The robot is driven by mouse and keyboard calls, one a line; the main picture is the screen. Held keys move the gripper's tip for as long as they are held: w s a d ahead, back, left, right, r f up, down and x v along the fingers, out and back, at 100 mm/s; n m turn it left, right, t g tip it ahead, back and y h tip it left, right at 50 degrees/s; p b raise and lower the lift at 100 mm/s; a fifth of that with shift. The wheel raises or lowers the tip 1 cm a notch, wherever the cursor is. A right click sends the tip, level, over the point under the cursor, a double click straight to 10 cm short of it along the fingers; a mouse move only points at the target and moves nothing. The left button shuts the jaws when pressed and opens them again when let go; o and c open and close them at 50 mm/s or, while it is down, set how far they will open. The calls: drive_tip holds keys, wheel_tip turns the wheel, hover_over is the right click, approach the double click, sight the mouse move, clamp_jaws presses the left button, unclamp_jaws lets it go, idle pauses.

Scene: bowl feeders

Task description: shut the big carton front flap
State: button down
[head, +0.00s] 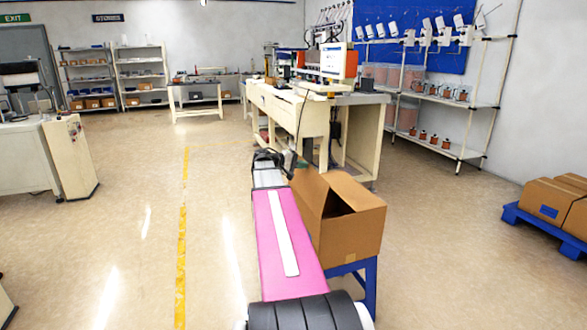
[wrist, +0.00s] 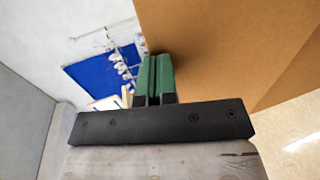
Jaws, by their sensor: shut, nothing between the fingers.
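The big brown carton (head: 350,238) stands just right of my outstretched arm in the head view. Its top is partly open, with a dark gap showing the inside. Cardboard panels rise around the gap; I cannot tell surely which one is the front flap. My gripper (head: 270,158) is at the far end of my arm, beside the carton's far left side. In the wrist view, my gripper (wrist: 154,62) has its green fingers shut together with nothing between them. A large brown cardboard panel (wrist: 220,50) lies right beside the fingers; whether they touch it is unclear.
A blue stand (head: 366,280) holds the carton. A cream workbench (head: 300,110) with machines stands close beyond the carton. A blue pallet (head: 545,228) with boxes lies at the right. The floor left of my arm, with its yellow line (head: 182,230), is clear.

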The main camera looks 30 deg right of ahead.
drive_tip(key=s+d+f+t+y, duration=0.2)
drive_tip(key=s+d+f+y, duration=0.1)
drive_tip(key=d+f+y, duration=0.7)
drive_tip(key=shift+d+t+y, duration=0.4)
drive_tip(key=shift+d+y, duration=0.7)
drive_tip(key=shift+d, duration=0.2)
drive_tip(key=shift+r, duration=0.1)
drive_tip(key=d+v, duration=0.3)
drive_tip(key=v, duration=1.2)
drive_tip(key=shift+s+d+r, duration=0.2)
drive_tip(key=shift+s+r, duration=0.2)
